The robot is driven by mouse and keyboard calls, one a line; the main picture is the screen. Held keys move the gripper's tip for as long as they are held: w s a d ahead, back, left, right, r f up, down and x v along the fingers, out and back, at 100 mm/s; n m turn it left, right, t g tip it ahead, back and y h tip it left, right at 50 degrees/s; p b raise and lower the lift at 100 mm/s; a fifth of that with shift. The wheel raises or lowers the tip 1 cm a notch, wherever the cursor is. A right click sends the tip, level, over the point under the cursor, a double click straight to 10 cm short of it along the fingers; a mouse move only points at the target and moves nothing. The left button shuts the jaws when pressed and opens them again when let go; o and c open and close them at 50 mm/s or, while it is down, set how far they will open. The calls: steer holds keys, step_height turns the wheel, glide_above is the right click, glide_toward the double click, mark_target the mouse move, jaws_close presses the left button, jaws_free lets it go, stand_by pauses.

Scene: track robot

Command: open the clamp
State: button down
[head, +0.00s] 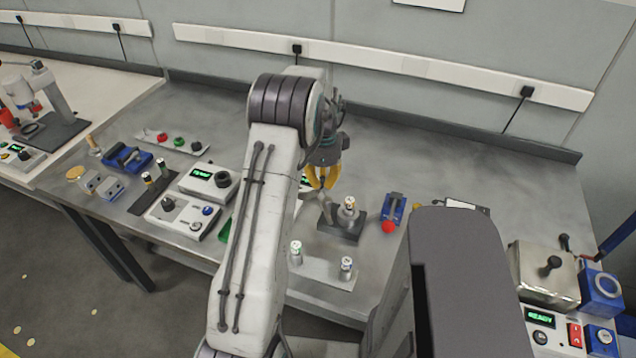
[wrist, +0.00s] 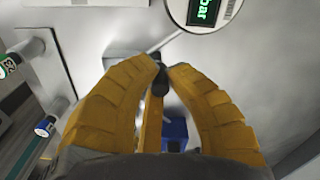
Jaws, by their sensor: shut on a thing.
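The clamp (head: 341,228) looks like a dark grey block on the bench in the head view, with a small capped vial (head: 350,204) upright at it. My gripper (head: 321,187) is just left of and above the block, pointing down. In the wrist view its yellow fingers (wrist: 163,72) close around a dark handle (wrist: 157,82), which appears to be the clamp's lever. The fingers hide much of the clamp in the wrist view, so I cannot tell how its jaw stands.
A pale plate (head: 322,275) with two vials lies in front. A blue device (head: 393,209) with a red knob stands to the right. A control box (head: 208,182) is on the left. Bare bench lies behind right.

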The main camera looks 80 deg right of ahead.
steer(key=shift+s+d+f+m, duration=0.1)
steer(key=shift+s+m, duration=0.25)
steer(key=shift+m, duration=0.4)
steer(key=shift+s+m, duration=0.3)
steer(key=shift+m, duration=0.45)
steer(key=shift+s, duration=0.1)
steer(key=c, duration=1.2)
jaws_free()
steer(key=shift+c, duration=0.2)
steer(key=shift+d, duration=0.1)
step_height(320, 180, up, 12)
